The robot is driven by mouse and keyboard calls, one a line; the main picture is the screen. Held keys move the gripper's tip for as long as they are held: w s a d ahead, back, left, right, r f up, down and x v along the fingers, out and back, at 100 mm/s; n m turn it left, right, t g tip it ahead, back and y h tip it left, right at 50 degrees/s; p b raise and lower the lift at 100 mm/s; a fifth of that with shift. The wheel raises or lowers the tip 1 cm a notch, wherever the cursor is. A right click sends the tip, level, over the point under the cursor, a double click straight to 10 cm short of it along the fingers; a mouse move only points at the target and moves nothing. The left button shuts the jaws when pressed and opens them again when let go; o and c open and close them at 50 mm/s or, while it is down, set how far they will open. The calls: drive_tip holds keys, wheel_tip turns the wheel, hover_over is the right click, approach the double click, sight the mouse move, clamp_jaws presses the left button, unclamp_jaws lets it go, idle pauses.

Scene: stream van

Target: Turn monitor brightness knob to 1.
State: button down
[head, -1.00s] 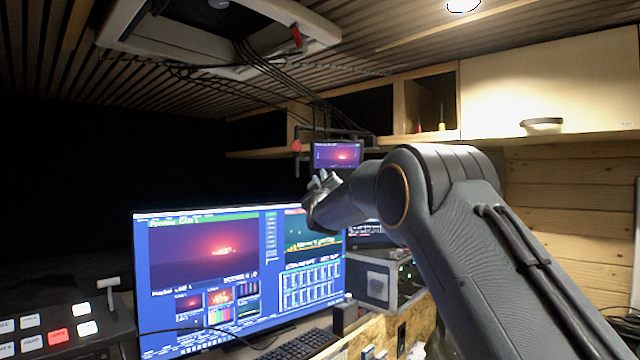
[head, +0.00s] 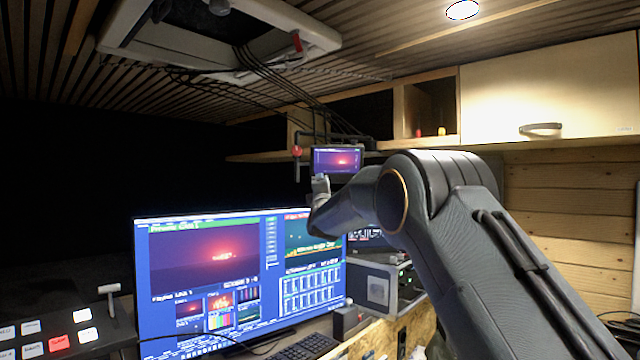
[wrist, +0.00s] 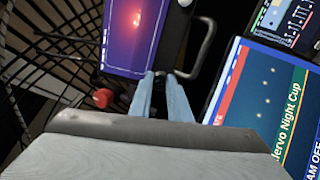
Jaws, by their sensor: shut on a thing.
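The small monitor (head: 337,160) hangs below the shelf in the head view, its screen lit purple with a red glow. It also shows at the top of the wrist view (wrist: 132,35), seen tilted. My gripper (head: 320,183) is at the lower left edge of this monitor. In the wrist view its two fingers (wrist: 163,76) reach the monitor's dark edge, with a narrow gap between them. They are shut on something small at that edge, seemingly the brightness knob. The knob itself and its setting are hidden by the fingertips.
A large lit monitor (head: 205,280) stands below and left of my gripper. A red knob on a mount (head: 297,151) is just left of the small monitor. A grey equipment case (head: 378,287) stands below. Shelves and cupboards (head: 550,90) are above right.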

drive_tip(key=shift+n+p, duration=0.35)
drive_tip(key=shift+n, duration=1.35)
drive_tip(key=c, duration=1.7)
unclamp_jaws()
drive_tip(key=shift+o, duration=0.2)
drive_tip(key=a+b+v, duration=0.1)
drive_tip(key=b+v, duration=0.2)
drive_tip(key=v, duration=0.4)
drive_tip(key=shift+s+d+f, duration=0.2)
drive_tip(key=shift+s+d, duration=0.15)
drive_tip(key=shift+d, duration=0.15)
